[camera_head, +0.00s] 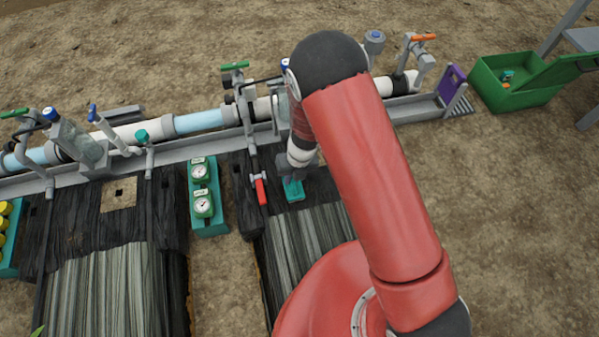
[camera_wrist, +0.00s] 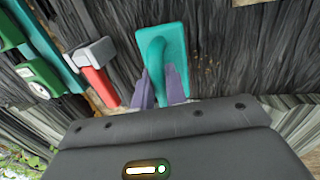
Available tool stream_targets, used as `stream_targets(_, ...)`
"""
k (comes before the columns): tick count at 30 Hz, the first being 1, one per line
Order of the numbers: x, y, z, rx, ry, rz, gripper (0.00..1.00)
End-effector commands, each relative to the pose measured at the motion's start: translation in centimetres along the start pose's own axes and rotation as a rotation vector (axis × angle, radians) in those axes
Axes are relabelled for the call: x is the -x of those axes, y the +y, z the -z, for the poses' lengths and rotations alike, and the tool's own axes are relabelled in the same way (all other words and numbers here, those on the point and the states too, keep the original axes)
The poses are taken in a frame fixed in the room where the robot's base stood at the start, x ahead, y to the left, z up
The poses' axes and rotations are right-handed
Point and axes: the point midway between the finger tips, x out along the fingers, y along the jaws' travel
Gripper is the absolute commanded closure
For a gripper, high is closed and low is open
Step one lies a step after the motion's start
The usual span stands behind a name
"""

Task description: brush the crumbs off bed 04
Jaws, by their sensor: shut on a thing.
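A teal brush (camera_wrist: 165,45) with a curved handle is held between the purple fingertips of my gripper (camera_wrist: 160,88). In the head view the brush (camera_head: 295,194) shows just below my gripper (camera_head: 290,175), over the upper part of the right dark bed (camera_head: 318,188). Small brown crumbs (camera_wrist: 207,70) lie on the dark, grained bed surface to the right of the brush in the wrist view. I cannot tell if the brush touches the surface, as its underside is hidden. No bed number is readable, and my arm covers part of this bed.
A red-handled tool (camera_head: 261,192) lies left of the brush. Two green gauges (camera_head: 202,190) sit on a teal strip between the beds. Pipes and valves (camera_head: 200,121) run along the back. A green bin (camera_head: 510,95) stands at the far right; the ground before it is clear.

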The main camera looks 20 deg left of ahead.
Motion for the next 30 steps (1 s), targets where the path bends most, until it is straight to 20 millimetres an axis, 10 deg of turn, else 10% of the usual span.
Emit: stream_targets(30,-0.9,4.9,0.1,0.001,0.001,-0.001,1.00)
